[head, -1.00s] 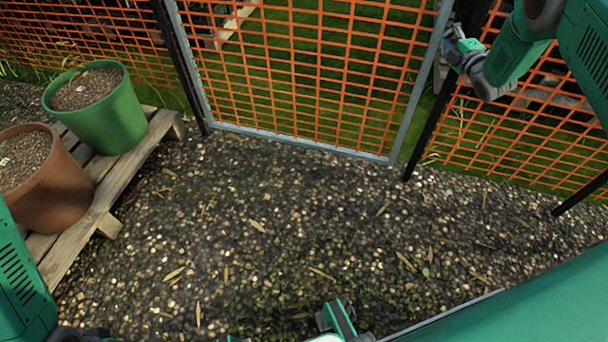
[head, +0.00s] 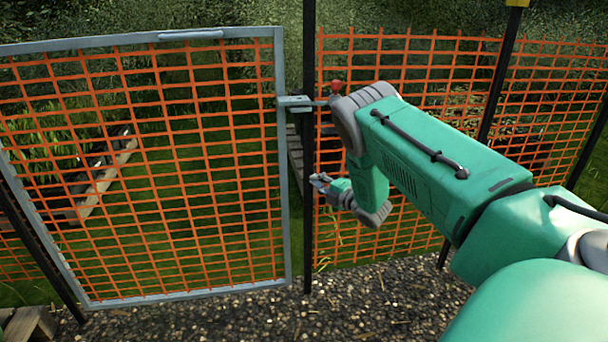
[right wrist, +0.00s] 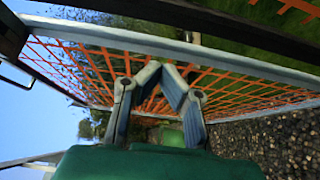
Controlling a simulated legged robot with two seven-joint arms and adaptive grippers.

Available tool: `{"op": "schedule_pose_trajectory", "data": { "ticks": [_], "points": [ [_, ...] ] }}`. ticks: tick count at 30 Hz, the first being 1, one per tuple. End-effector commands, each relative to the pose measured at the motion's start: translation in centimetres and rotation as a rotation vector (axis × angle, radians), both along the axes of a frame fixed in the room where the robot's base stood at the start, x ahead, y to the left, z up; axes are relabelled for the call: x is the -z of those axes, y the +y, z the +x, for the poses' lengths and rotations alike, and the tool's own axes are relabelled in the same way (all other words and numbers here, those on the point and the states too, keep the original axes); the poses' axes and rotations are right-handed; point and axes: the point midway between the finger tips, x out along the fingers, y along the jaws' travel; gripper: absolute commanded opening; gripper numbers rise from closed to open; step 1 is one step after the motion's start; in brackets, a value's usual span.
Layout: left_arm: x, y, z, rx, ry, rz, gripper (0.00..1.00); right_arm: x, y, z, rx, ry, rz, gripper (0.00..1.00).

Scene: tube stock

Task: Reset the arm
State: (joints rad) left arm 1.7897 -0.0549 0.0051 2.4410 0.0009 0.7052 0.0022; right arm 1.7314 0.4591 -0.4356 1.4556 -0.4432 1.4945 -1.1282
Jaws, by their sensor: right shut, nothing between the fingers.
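My right arm reaches in from the right in the head view. Its gripper (head: 322,183) is beside the dark gate post (head: 308,220), below the latch (head: 295,103). In the right wrist view, the fingertips of the right gripper (right wrist: 172,68) meet with nothing between them. Behind them are orange mesh and a grey frame bar. Whether the gripper touches the post or mesh I cannot tell. My left gripper is not in view.
A grey-framed gate (head: 282,180) with orange mesh stands ahead, its latch at the post. Orange mesh fence (head: 420,60) continues right behind my arm. Gravel (head: 350,310) lies in front, clear at lower middle. A wooden pallet corner (head: 30,322) shows at lower left.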

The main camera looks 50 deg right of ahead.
Motion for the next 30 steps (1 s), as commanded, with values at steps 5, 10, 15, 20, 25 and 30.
{"op": "schedule_pose_trajectory", "data": {
  "ticks": [5, 10, 15, 20, 25, 30],
  "points": [
    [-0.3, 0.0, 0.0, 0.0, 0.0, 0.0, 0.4, -0.1, 0.0, -0.8, 0.0, 0.0, -0.001, 0.0],
    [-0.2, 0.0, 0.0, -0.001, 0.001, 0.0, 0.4, 0.2, -0.2, -0.9, 0.001, 0.001, 0.003, 0.0],
    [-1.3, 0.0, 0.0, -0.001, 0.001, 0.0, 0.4, 1.8, 2.4, -1.2, 0.038, 0.081, 0.148, 0.0],
    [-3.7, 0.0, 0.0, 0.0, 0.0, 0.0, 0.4, 6.0, 10.7, -4.6, 0.169, 0.325, 0.526, 0.0],
    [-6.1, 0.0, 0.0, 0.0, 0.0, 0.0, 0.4, 9.6, 20.6, -12.6, 0.384, 0.623, 0.884, 0.0],
    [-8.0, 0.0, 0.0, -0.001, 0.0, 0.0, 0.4, 10.3, 28.2, -22.9, 0.648, 0.892, 1.106, 0.0]
  ]
}}
